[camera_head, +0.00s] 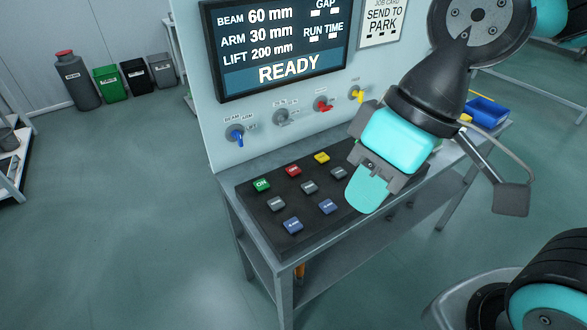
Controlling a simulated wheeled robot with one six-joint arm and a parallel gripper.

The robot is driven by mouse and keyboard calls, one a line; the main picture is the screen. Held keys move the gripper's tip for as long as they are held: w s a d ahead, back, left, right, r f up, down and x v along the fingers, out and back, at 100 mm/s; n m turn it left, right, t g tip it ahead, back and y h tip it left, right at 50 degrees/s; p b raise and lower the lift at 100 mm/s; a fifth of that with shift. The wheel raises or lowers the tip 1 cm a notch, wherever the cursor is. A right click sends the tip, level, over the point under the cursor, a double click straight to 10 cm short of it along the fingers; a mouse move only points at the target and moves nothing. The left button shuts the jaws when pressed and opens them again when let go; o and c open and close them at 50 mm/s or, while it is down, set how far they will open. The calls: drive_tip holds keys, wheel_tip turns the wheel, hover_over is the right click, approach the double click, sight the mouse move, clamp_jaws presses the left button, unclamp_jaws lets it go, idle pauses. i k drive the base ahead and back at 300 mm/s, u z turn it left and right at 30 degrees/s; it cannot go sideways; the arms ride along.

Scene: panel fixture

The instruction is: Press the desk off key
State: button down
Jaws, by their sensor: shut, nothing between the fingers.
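The desk's black key panel (249,191) carries several coloured keys. The green key (261,185) at its left reads ON. A red key (293,171) sits just behind and to the right of it; its lettering is too small to read for certain, so I cannot confirm it is the off key. A yellow key (321,158) is further along the same row. My gripper (366,193) is shut and empty, pointing down over the right part of the panel, to the right of the red key. It hides the panel's right end.
Grey keys (309,187) and blue keys (293,225) lie in front of the coloured row. Behind the desk stands a panel with a READY screen (283,45) and protruding blue (236,137), red (322,105) and yellow (357,95) knobs. A blue bin (488,110) is at right.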

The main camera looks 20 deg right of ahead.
sight(292, 171)
drive_tip(key=z, duration=3.45)
drive_tip(key=k, duration=1.4)
drive_tip(key=u, duration=2.15)
drive_tip(key=i, duration=0.45)
drive_tip(key=u, duration=0.05)
